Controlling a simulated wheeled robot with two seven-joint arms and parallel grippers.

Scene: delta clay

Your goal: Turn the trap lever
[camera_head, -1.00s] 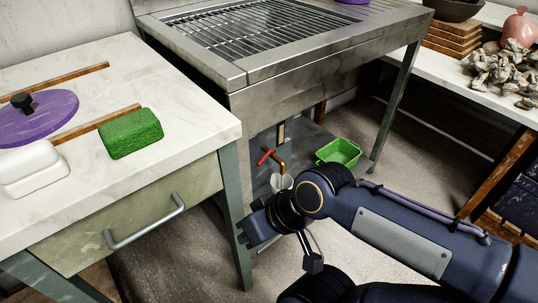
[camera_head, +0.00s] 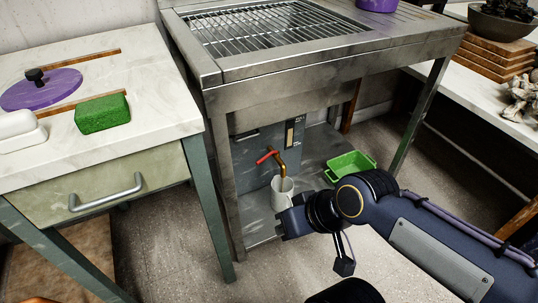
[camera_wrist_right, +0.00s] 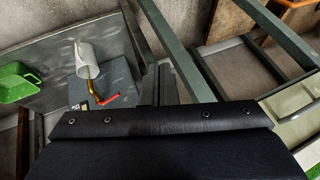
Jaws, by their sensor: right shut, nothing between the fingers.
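The trap lever is a red handle (camera_head: 266,156) on a brass pipe (camera_head: 282,166) that comes out of a grey box (camera_head: 262,150) under the metal sink table. In the right wrist view the red lever (camera_wrist_right: 109,99) shows beside a white cup (camera_wrist_right: 87,62). The white cup (camera_head: 281,194) stands below the pipe's mouth. My right gripper (camera_head: 283,226) is shut and empty, in front of and below the cup; its fingertips are hard to make out. My left gripper is not in view.
A green tray (camera_head: 350,164) sits on the lower shelf right of the cup. The sink table's front leg (camera_head: 224,180) stands left of the lever. A counter with a drawer handle (camera_head: 106,192) is at the left. Open floor lies in front.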

